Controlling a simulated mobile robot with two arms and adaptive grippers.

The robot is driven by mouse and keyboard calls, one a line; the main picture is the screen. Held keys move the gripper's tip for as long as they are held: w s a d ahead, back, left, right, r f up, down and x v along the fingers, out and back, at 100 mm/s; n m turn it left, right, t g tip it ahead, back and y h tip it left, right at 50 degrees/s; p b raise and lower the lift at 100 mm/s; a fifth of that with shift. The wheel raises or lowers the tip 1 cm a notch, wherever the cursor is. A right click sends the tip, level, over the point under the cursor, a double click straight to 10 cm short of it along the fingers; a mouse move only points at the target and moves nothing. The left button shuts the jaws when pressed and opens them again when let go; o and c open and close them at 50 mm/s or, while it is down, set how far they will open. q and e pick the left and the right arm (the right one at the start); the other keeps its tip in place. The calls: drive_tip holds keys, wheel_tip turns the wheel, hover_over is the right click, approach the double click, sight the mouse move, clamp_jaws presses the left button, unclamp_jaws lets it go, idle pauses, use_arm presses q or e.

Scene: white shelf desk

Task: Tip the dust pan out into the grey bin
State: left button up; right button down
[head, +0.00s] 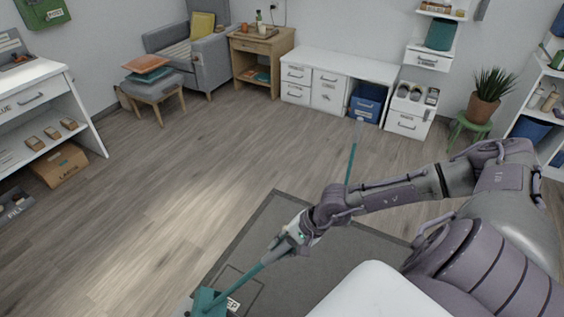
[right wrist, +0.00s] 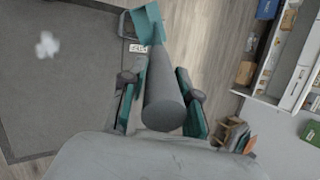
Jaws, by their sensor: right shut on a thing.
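My right gripper (head: 288,240) is shut on the grey grip (right wrist: 165,105) of the teal dust pan (head: 208,302). The pan hangs at the end of its handle, low over the mat at the bottom of the head view, partly cut off by the frame edge. In the right wrist view my right gripper (right wrist: 163,100) has its teal finger pads on both sides of the grip, with the pan (right wrist: 150,24) beyond. I cannot see what the pan holds. I cannot make out the grey bin in either view. My left gripper is out of view.
A pale fluffy clump (right wrist: 47,45) shows over the dark mat (right wrist: 55,95). A thin teal pole (head: 352,165) stands behind my right arm. A white desk (head: 340,62), a plant (head: 488,95) and a white shelf unit (head: 30,105) line the room.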

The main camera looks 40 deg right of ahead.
drive_tip(key=shift+d+b, duration=0.1)
drive_tip(key=shift+b, duration=0.25)
drive_tip(key=shift+w+a+r, duration=0.25)
drive_tip(key=shift+a+r, duration=0.05)
drive_tip(key=shift+w+a+r+p, duration=0.3)
drive_tip(key=shift+w+a+p, duration=0.1)
drive_tip(key=shift+w+a, duration=0.25)
drive_tip(key=w+a+r+g+h+b, duration=0.2)
drive_tip(key=w+a+r, duration=0.2)
drive_tip(key=w+a, duration=0.6)
drive_tip(key=w+a+r+g+h+b, duration=0.2)
drive_tip(key=w+a+r, duration=0.3)
drive_tip(key=w+a, duration=0.6)
drive_tip(key=a+b, duration=0.1)
drive_tip(key=a, duration=0.4)
drive_tip(key=shift+w+h+b, duration=0.3)
